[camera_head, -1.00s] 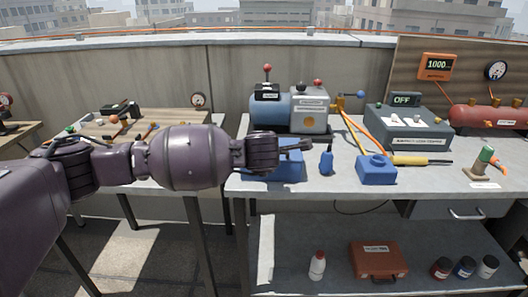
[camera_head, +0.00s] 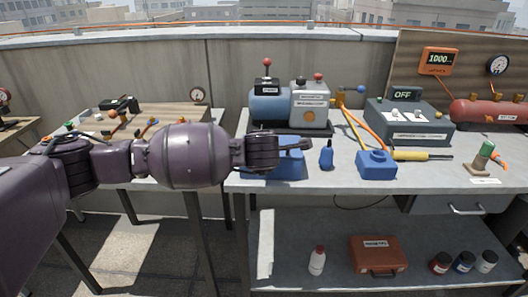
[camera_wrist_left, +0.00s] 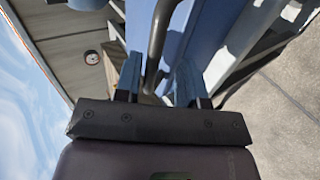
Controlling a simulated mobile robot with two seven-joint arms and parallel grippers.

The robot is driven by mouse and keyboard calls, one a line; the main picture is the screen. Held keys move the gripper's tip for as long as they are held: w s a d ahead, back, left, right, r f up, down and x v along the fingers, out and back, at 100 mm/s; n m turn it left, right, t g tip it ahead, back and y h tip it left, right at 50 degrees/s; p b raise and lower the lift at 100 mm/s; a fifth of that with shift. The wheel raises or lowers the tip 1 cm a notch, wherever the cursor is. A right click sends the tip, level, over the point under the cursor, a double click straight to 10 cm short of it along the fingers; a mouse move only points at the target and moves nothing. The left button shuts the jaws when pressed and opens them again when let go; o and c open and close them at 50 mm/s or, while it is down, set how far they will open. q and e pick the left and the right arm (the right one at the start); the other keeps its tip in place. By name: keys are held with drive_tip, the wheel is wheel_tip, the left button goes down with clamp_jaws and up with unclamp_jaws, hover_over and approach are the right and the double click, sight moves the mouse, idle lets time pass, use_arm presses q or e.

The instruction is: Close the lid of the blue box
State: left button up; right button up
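The blue box (camera_head: 276,170) sits at the left front edge of the grey workbench, partly hidden behind my left gripper. How far its lid stands open cannot be told. My left gripper (camera_head: 299,145) is over the top of the box, reaching in from the left. In the left wrist view, its two fingers (camera_wrist_left: 159,80) are apart, with a dark curved bar (camera_wrist_left: 158,40) between them. The blue surface (camera_wrist_left: 205,35) lies close beyond the fingers. Whether they touch the bar cannot be told. My right gripper is out of view.
A blue bottle (camera_head: 327,155) and a blue container (camera_head: 376,165) stand right of the box. A motor and pump unit (camera_head: 291,105) is behind it. A lower shelf (camera_head: 330,272) holds a red case (camera_head: 377,256). Another table (camera_head: 170,116) stands left.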

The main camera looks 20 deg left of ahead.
use_arm(q)
drive_tip(key=p+v, duration=0.2)
drive_tip(key=v, duration=0.8)
drive_tip(key=shift+p, duration=0.3)
drive_tip(key=shift+s+d, duration=0.1)
